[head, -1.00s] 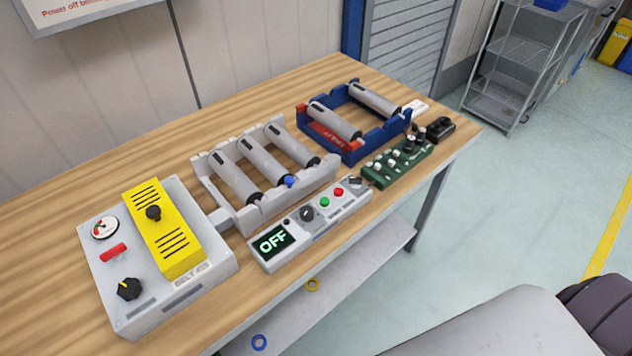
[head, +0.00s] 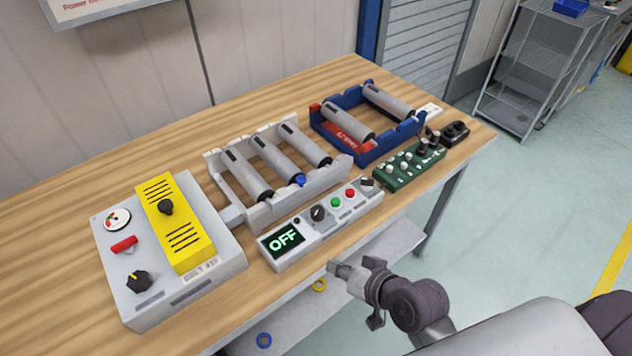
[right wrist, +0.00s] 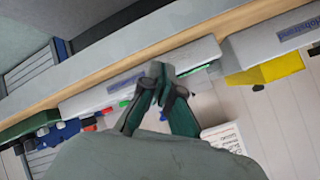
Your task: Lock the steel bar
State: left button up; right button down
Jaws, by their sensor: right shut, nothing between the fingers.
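I cannot tell for certain which part is the steel bar. Several grey metal rollers lie in two frames on the table. The grey frame (head: 262,212) holds three of them, and the middle roller (head: 277,160) has a blue end piece (head: 300,180). The blue frame (head: 372,152) holds two rollers and has a red part. My right gripper (head: 335,268) is shut and empty, in front of the table edge near the control panel reading OFF (head: 284,240). Its closed fingers also show in the right wrist view (right wrist: 157,75). My left gripper is out of view.
A grey box (head: 130,298) with a yellow cover, gauge, red handle and black knob stands at the left. A green board (head: 408,168) and a black part (head: 454,133) lie at the right. A lower shelf (head: 380,247) holds yellow and blue rings. The table's back left is bare.

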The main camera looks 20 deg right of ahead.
jog(key=w+d+r+m+t+h, duration=0.2)
jog(key=w+d+r+m+t, duration=0.4)
jog(key=m, duration=0.4)
notch_tip(320, 180, up, 2)
jog(key=shift+w+d+r+m+t, duration=0.15)
jog(key=shift+w+m+t, duration=0.15)
jog(key=shift+w+t, duration=0.4)
jog(key=p, duration=0.3)
send_over(316, 183)
jog(key=s+d, duration=0.3)
jog(key=s, duration=0.1)
jog(key=shift+w+a, duration=0.1)
jog(key=shift+w, duration=0.05)
jog(key=a, duration=0.1)
jog(key=a+f, duration=0.1)
jog(key=a, duration=0.1)
jog(key=shift+w+a+f, duration=0.1)
jog(key=shift+w, duration=0.05)
jog(key=shift+a+f, duration=0.1)
jog(key=shift+a, duration=0.25)
